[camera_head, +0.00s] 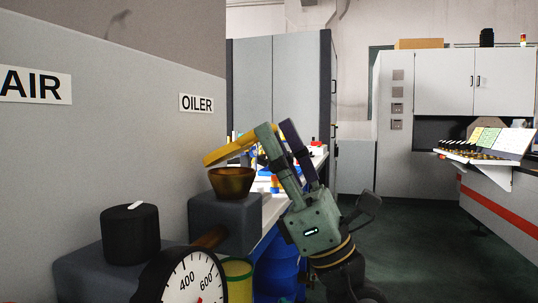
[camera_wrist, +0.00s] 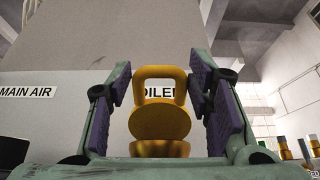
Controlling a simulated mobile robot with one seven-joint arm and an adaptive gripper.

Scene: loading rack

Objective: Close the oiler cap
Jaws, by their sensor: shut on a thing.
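The oiler cap is yellow, with a tilted flat part (camera_head: 226,153) above the gold-brown oiler cup (camera_head: 232,182) in the head view. Its left end is low near the cup's rim and its right end is raised, leaving a gap. In the wrist view the cap shows a square loop (camera_wrist: 160,73) and a round disc (camera_wrist: 160,122), with the cup (camera_wrist: 160,149) just below. My gripper (camera_head: 277,133) is at the cap's raised right end. In the wrist view my gripper's purple-padded fingers (camera_wrist: 160,88) stand on either side of the loop, shut on the cap; exact contact is hard to see.
The cup sits on a grey block (camera_head: 225,222) by the wall under the OILER sign (camera_head: 196,103). A black knob (camera_head: 130,235) and a pressure gauge (camera_head: 190,280) stand at the front left. Blue containers (camera_head: 277,262) are below. The floor to the right is open.

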